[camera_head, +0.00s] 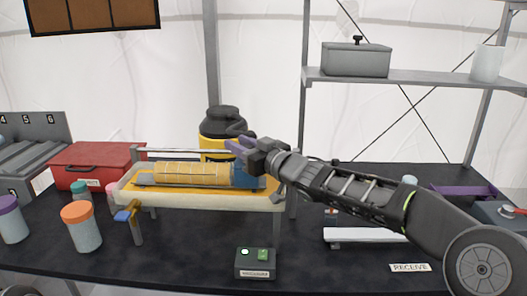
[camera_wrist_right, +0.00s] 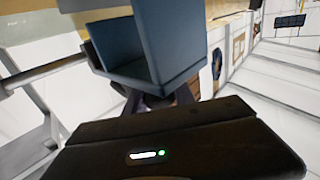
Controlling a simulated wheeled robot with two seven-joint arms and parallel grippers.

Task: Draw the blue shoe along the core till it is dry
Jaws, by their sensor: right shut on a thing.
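The core (camera_head: 190,173) is a yellow-tan cylinder with grid lines, lying lengthwise in a pale-rimmed raised tray (camera_head: 210,202). The blue shoe (camera_head: 243,178) is at the core's right end. In the right wrist view it shows as a large blue, open-sided block (camera_wrist_right: 160,42) close ahead of the gripper. My right gripper (camera_head: 247,152) reaches in from the right and is shut on the shoe; its fingers partly hide the shoe's top. Whether the shoe touches the core, and how wet the core is, I cannot tell. My left gripper is not in view.
A yellow drum with a black lid (camera_head: 221,125) stands behind the tray. A red case (camera_head: 95,163) and capped jars (camera_head: 82,228) are at left. A small control box (camera_head: 255,262) sits in front. A white bar (camera_head: 365,235) lies under my right arm.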

